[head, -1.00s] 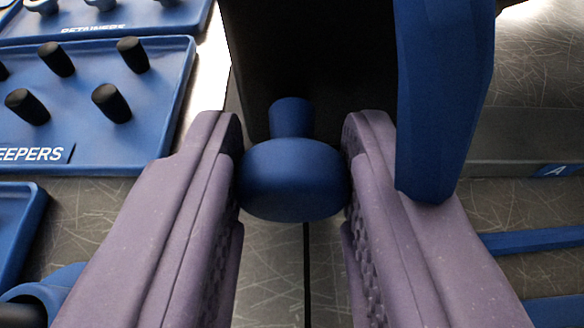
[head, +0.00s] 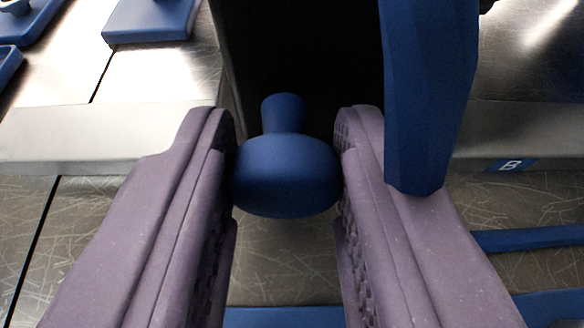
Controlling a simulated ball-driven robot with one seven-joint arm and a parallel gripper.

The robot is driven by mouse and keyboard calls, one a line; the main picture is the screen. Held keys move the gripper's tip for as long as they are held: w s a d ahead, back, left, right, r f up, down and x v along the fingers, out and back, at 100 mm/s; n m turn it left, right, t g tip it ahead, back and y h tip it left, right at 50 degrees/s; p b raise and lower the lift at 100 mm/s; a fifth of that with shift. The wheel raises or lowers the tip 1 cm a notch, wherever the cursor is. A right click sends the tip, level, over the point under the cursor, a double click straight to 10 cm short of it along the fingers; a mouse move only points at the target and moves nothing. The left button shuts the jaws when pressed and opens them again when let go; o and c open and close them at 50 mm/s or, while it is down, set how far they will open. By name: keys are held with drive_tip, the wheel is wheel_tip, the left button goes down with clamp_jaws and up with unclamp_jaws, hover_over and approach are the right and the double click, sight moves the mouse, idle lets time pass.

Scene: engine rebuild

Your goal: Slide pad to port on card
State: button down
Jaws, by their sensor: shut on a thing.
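My gripper (head: 284,165) is shut on a round blue knob (head: 287,178), with one purple finger on each side of it. The knob's narrower blue stem (head: 284,113) runs up against a large dark panel (head: 305,55). A tall blue bar (head: 428,95) stands along the panel's right side, in front of the right finger. I cannot tell which of these parts is the pad. I cannot make out a port or a card. What lies behind the panel is hidden.
A pale raised strip (head: 85,135) crosses the scratched metal surface. Blue bars (head: 530,239) lie at lower right. A blue block (head: 150,22) and part of a blue tray (head: 28,22) are at upper left.

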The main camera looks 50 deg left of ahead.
drive_tip(key=c, duration=0.9)
unclamp_jaws()
drive_tip(key=p+v, duration=0.2)
drive_tip(key=v, duration=0.5)
drive_tip(key=shift+s+d+r, duration=0.15)
drive_tip(key=shift+s+d, duration=0.1)
drive_tip(key=shift+d, duration=0.05)
